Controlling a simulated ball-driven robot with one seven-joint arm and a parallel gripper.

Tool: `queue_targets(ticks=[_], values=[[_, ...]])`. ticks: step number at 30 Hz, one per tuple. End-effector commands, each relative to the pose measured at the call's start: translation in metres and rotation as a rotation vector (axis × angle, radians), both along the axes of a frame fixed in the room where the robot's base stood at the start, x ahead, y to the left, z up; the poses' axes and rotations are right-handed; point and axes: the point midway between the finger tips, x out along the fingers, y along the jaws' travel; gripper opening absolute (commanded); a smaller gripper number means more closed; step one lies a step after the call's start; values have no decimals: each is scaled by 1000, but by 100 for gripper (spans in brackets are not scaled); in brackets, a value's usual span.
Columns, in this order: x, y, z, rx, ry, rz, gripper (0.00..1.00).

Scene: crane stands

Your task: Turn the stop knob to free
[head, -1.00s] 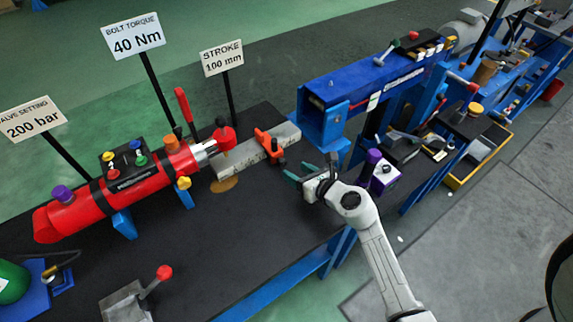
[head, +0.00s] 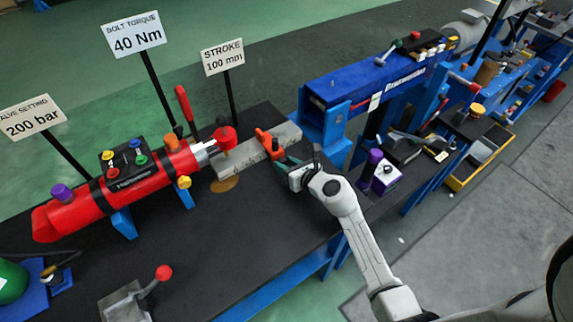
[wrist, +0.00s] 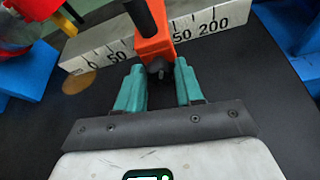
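The orange stop (head: 264,140) sits on the grey scale bar (head: 236,157). In the wrist view the orange stop (wrist: 154,46) straddles the scale bar (wrist: 205,22) between the printed 50 and 200. A small dark knob (wrist: 158,69) is on its near face, and a black handle (wrist: 142,14) rises above it. My gripper (wrist: 159,72) is open, its teal fingers pointing at the stop with the dark knob between their tips. I cannot tell whether they touch it. In the head view my gripper (head: 287,166) is just in front of the stop.
A red cylinder (head: 140,180) with a knob panel lies left of the bar. A blue beam (head: 350,85) stands at the right.

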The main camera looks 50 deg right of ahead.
Motion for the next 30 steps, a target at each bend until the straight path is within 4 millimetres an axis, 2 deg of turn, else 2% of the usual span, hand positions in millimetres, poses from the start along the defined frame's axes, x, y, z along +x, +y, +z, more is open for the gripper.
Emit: queue_targets(ticks=[1, 11, 16, 24, 30], values=[[0, 0, 0, 0, 0, 0, 32], [0, 0, 0, 0, 0, 0, 0], [0, 2, 3, -63, 20, 2, 0], [1, 4, 2, -347, 101, 3, 0], [1, 3, 0, -402, 116, 0, 0]])
